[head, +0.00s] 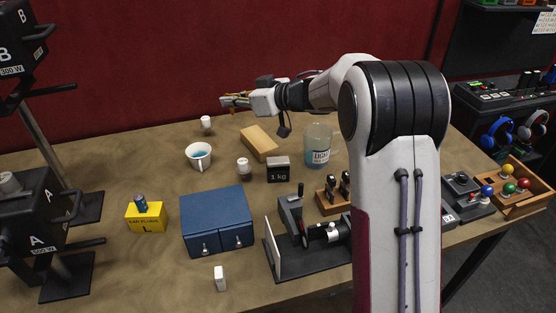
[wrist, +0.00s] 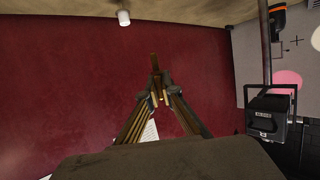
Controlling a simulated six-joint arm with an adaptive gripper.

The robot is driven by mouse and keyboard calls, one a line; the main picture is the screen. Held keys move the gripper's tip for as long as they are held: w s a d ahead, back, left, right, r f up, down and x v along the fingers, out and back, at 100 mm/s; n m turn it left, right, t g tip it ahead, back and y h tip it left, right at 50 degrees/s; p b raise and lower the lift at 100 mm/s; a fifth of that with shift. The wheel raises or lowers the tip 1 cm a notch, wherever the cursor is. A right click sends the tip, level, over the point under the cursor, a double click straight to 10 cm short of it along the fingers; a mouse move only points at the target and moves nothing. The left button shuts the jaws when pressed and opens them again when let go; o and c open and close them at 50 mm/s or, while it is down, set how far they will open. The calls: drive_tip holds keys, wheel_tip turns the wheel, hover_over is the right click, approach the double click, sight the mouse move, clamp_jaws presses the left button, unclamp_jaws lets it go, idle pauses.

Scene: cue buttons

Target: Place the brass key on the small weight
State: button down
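My gripper (head: 228,101) is raised above the back of the table, pointing left in the head view. In the wrist view its fingers (wrist: 156,88) come close together around a thin brown-gold piece that sticks out past the tips. This looks like the brass key (wrist: 154,62); its full shape is not clear. A dark block marked "1 kg" (head: 278,176), which looks like the small weight, stands upright mid-table, with its paler top bare. My gripper is above and to the left of it, well apart.
Near the weight are a wooden block (head: 259,143), a glass jar (head: 318,147), a small white object (head: 243,167) and a white cup (head: 198,157). A blue two-door box (head: 217,221) and a dark lever device (head: 292,221) stand in front. Tabletop left of the cup is clear.

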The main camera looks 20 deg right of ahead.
drive_tip(key=s+d+f+m+t+h, duration=0.2)
drive_tip(key=s+d, duration=0.4)
drive_tip(key=d, duration=0.5)
drive_tip(key=shift+s+f+m+h, duration=0.35)
drive_tip(key=shift+f+m+h, duration=0.2)
drive_tip(key=shift+m+h, duration=0.4)
drive_tip(key=shift+f, duration=0.1)
hover_over(278, 160)
drive_tip(key=shift+f, duration=3.05)
drive_tip(key=shift+f, duration=1.85)
drive_tip(key=shift+f, duration=0.1)
